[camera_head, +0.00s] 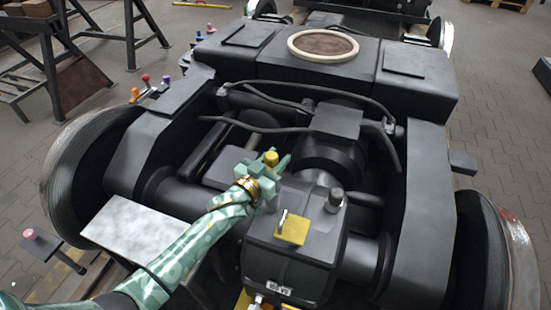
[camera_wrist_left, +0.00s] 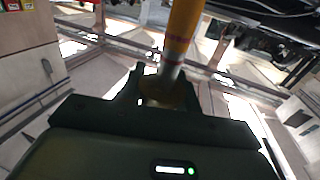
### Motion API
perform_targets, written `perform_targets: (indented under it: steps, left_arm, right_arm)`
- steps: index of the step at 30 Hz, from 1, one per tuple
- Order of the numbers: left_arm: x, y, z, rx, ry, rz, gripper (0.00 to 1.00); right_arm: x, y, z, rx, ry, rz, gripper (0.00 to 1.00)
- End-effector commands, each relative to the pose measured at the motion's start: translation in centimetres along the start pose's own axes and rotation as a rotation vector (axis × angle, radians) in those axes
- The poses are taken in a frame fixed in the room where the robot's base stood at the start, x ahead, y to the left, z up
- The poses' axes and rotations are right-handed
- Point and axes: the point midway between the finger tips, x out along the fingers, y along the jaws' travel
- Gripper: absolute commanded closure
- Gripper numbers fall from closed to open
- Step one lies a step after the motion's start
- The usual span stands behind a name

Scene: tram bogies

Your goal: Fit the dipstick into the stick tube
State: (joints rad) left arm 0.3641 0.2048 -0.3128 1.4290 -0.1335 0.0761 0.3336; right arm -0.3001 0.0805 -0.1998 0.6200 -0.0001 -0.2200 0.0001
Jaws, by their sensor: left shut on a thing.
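My left gripper (camera_head: 268,172), pale green, is above the bogie's middle, behind and slightly left of the gearbox top. It is shut on the dipstick, whose yellow top (camera_head: 271,158) shows between the fingers. In the left wrist view the dipstick (camera_wrist_left: 181,38) is a yellow-orange rod with reddish bands and a greyer part near the jaws. Its far end is out of sight. The dark gearbox (camera_head: 262,244) carries a yellow plate (camera_head: 297,232) with a small pale pin and a short black upright fitting (camera_head: 335,200). I cannot tell which part is the stick tube. My right gripper is not in view.
The black bogie frame (camera_head: 424,190) surrounds the gearbox, with hoses (camera_head: 262,129) and axle parts behind. A pale plate (camera_head: 145,229) lies at left. Large wheels (camera_head: 85,165) stand at both sides. A cream ring (camera_head: 323,34) sits on the far crossbeam. The space just above the gearbox is clear.

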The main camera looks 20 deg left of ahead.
Motion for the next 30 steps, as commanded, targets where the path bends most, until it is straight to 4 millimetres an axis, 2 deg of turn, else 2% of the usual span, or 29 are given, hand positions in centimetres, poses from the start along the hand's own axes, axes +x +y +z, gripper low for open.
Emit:
perform_targets:
  steps: [16,30]
  left_arm:
    - [0.01,0.0,-0.12,0.0,0.0,0.0,0.95]
    - [0.01,0.01,0.54,0.0,-0.001,0.0,0.95]
  right_arm:
    - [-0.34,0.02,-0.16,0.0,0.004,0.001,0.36]
    - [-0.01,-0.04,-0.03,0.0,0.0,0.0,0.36]
